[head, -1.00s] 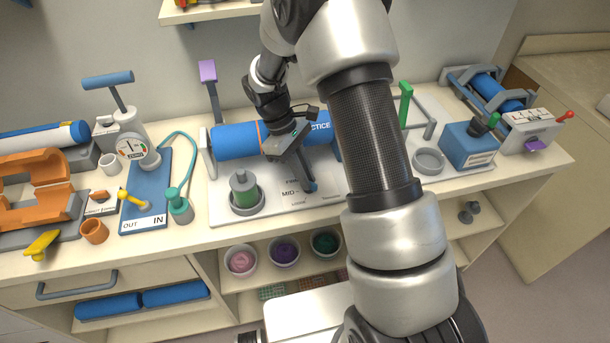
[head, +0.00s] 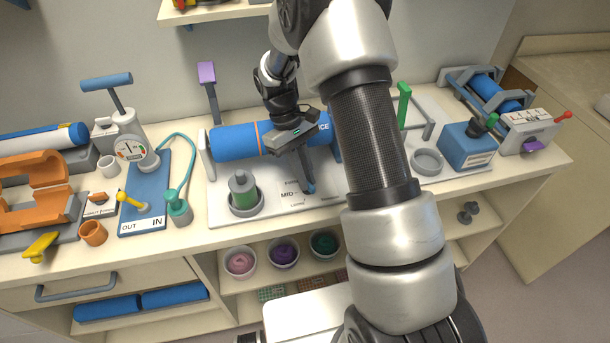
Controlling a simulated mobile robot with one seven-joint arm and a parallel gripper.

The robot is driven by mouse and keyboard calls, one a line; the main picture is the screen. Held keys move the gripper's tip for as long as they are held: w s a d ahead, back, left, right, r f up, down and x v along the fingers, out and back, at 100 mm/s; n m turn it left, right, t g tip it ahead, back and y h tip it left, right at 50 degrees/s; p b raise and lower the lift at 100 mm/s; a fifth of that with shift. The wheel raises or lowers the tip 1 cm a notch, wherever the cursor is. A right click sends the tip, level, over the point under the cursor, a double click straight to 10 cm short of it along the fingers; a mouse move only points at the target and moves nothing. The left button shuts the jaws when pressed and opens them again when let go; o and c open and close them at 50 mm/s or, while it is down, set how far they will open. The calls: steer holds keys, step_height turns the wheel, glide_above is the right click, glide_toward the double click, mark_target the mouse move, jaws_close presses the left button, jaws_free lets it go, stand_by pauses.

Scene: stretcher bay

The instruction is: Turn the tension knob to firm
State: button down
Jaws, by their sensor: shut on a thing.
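The tension knob (head: 310,189) shows as a small dark blue piece at my fingertips, on the white board (head: 228,214) of the blue roller stand. My gripper (head: 309,186) reaches down in front of the blue roller (head: 235,141) and is shut on the knob. The fingers hide most of the knob, so I cannot tell its exact setting. A printed MID label (head: 287,195) lies left of the fingertips, with smaller words above and below it that are too small to read surely.
A purple-topped lever (head: 207,74) rises behind the roller. A blue box (head: 468,146) and grey ring (head: 428,160) are to the right. My arm covers the board's right part.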

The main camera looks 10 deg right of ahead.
steer(key=c, duration=1.8)
jaws_free()
steer(key=v, duration=1.7)
steer(key=shift+w+r, duration=0.2)
